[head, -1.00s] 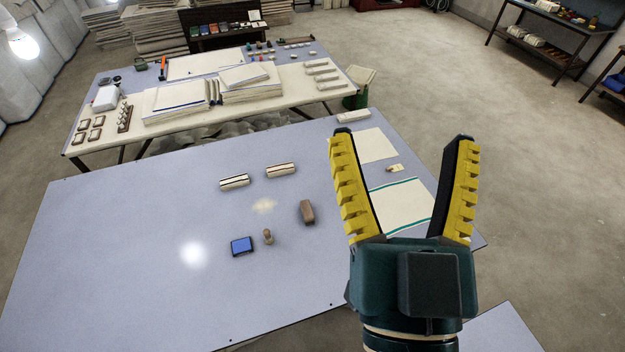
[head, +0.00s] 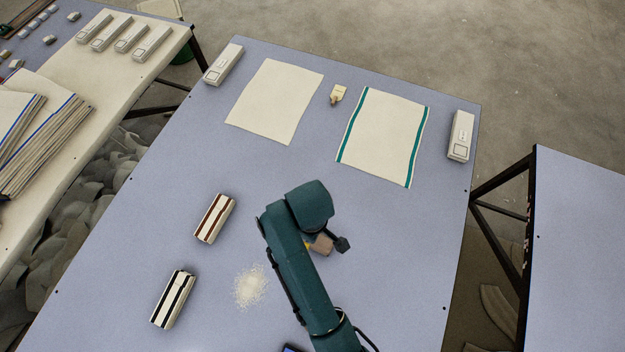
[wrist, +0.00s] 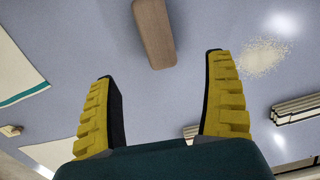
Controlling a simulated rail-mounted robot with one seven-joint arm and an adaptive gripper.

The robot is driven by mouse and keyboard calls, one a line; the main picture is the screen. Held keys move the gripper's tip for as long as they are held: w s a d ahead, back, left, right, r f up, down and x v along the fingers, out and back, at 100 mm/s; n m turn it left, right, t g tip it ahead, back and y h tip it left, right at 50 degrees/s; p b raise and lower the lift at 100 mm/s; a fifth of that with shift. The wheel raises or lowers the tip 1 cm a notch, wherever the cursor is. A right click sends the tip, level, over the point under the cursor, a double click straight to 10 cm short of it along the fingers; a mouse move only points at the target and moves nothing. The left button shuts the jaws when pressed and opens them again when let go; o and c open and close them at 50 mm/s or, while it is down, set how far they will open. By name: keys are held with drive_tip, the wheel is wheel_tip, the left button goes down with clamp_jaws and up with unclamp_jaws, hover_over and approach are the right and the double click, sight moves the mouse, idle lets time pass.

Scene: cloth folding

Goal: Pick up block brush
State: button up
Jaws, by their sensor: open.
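The block brush, a brown wooden block, shows at the top middle of the wrist view (wrist: 154,32), lying on the blue-grey table (wrist: 60,40). My gripper (wrist: 160,65) is open and empty, its yellow ridged fingers spread, with the brush ahead of the gap between the fingertips and not between them. In the head view the brush (head: 321,243) is partly hidden by my dark green arm. My gripper is mostly hidden under the arm there; only a bit of yellow shows beside the brush.
A patch of white grains (head: 250,286) lies left of the arm. Two striped blocks, one red-striped (head: 214,218) and one black-striped (head: 173,299), lie further left. A plain cloth (head: 276,101) and a green-edged cloth (head: 383,137) lie at the back, with a small tag-like item (head: 338,94) between them.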

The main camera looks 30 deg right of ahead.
drive_tip(key=f+b, duration=0.1)
drive_tip(key=f, duration=0.3)
drive_tip(key=f+b, duration=0.1)
drive_tip(key=f, duration=0.4)
drive_tip(key=shift+s+d+f, duration=0.15)
drive_tip(key=shift+d+f, duration=0.05)
drive_tip(key=shift+f, duration=0.1)
wheel_tip(320, 180, down, 6)
drive_tip(key=shift+d+b, duration=0.15)
drive_tip(key=shift+b, duration=0.85)
drive_tip(key=c, duration=1.3)
wheel_tip(320, 180, up, 10)
drive_tip(key=p, duration=0.3)
drive_tip(key=shift+r, duration=0.1)
drive_tip(key=shift+c, duration=0.2)
